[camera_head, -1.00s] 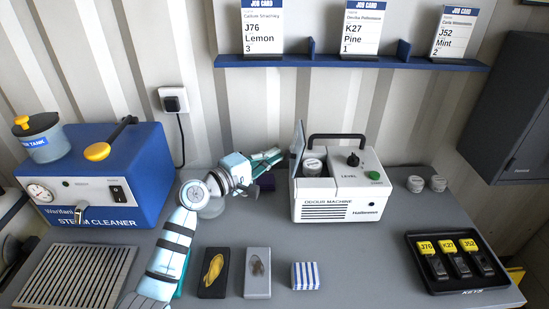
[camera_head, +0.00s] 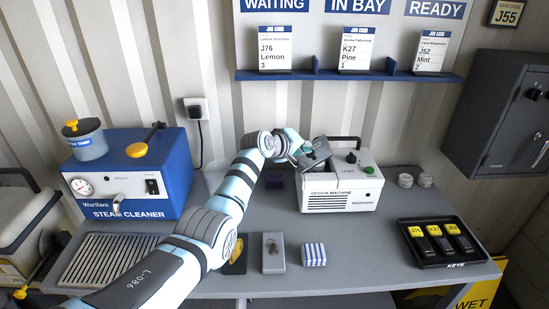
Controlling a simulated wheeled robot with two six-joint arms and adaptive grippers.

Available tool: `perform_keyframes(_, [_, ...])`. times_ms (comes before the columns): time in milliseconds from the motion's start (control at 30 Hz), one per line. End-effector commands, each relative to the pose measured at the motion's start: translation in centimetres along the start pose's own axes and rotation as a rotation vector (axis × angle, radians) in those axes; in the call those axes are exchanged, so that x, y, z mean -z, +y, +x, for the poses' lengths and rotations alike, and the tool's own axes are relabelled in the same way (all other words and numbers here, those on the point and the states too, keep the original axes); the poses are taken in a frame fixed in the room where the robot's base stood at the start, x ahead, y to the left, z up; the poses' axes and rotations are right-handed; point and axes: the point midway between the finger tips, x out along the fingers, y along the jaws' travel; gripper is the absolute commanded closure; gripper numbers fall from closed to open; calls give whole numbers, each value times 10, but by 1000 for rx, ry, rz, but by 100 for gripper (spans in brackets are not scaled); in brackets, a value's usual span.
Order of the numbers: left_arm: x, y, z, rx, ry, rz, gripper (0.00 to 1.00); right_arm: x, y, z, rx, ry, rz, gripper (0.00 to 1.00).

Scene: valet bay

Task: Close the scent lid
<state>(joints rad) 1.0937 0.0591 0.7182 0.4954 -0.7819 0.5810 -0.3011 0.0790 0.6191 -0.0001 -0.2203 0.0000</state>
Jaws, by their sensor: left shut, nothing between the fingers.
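The white odour machine (camera_head: 355,192) stands on the grey bench right of centre. Its scent lid (camera_head: 318,158) is a grey plate, tilted over the left part of the machine's top, neither upright nor flat. It hides the compartment under it. My left arm reaches in from the lower left, and my left gripper (camera_head: 307,150) is shut and empty at the lid. It seems to touch the lid, but the contact is hard to make out. My right gripper is not in view.
The machine has a black handle (camera_head: 344,139), a black knob and a green button. Two small round tins (camera_head: 425,180) stand to its right. A key tray (camera_head: 452,262) lies at the front right. A blue steam cleaner (camera_head: 170,170) stands at the left. A striped box (camera_head: 313,254) sits in front.

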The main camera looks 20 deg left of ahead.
Motion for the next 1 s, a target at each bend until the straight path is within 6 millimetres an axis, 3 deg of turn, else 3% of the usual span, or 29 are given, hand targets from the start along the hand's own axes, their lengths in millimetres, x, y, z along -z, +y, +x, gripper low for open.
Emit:
perform_keyframes(200, [-20,16,17,43,-14,58,100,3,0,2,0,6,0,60])
perform_keyframes(400, [-31,18,25,84,-13,95,100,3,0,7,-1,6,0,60])
perform_keyframes(1000, [-39,16,30,86,-8,88,100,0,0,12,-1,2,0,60])
